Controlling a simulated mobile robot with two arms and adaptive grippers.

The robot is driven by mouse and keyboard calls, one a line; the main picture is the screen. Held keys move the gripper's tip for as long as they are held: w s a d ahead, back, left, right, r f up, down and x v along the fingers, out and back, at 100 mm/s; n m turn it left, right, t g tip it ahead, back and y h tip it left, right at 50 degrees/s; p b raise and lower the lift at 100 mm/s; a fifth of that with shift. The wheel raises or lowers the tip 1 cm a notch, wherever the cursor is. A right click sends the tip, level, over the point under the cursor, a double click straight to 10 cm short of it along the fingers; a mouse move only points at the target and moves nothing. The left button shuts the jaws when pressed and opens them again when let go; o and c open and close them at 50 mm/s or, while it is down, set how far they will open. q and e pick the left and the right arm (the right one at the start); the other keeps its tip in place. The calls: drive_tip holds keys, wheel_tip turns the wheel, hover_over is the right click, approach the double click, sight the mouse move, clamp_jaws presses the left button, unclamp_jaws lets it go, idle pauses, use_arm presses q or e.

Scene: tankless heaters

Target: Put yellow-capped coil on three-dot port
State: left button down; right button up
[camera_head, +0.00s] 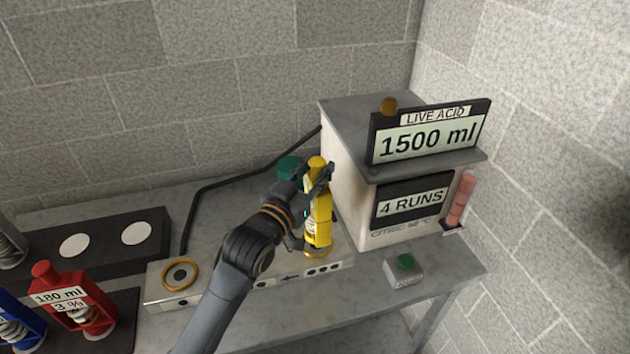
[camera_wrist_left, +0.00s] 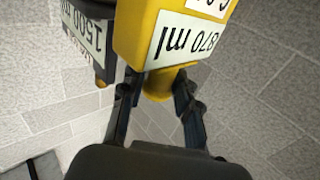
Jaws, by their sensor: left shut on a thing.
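The yellow-capped coil (camera_head: 318,217) stands roughly upright over the right end of the pale port block (camera_head: 215,284), above the three-dot mark (camera_head: 323,268). A gold ring shows at its foot; I cannot tell if it is fully seated on the three-dot port. My left gripper (camera_head: 318,178) is shut on the coil near its yellow cap. In the left wrist view the coil (camera_wrist_left: 160,45), labelled 870 ml, has its narrow neck between the gripper fingers (camera_wrist_left: 158,92). My right gripper is not in view.
The empty one-dot port (camera_head: 180,274) is at the block's left end. A green-capped item (camera_head: 288,167) is partly hidden behind my gripper. The heater box (camera_head: 345,180) stands close on the right, with a green button (camera_head: 405,262) in front. A red coil (camera_head: 75,300) is at left.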

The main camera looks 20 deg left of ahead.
sight(314, 182)
use_arm(q)
wheel_tip(314, 182, down, 3)
drive_tip(key=shift+w+a+r+p, duration=0.1)
drive_tip(key=shift+w+p, duration=0.05)
drive_tip(key=shift+p, duration=0.25)
drive_tip(key=shift+f, duration=0.2)
drive_tip(key=shift+f, duration=0.1)
drive_tip(key=c, duration=1)
unclamp_jaws()
drive_tip(key=shift+f, duration=0.1)
drive_tip(key=shift+s, duration=0.2)
drive_tip(key=s+b, duration=0.1)
drive_tip(key=s, duration=0.3)
drive_tip(key=s+a, duration=0.1)
drive_tip(key=s, duration=0.2)
drive_tip(key=s+a+b, duration=0.1)
drive_tip(key=s, duration=0.3)
drive_tip(key=shift+s+a+b, duration=0.15)
drive_tip(key=shift+s+b, duration=0.15)
drive_tip(key=shift+f, duration=0.1)
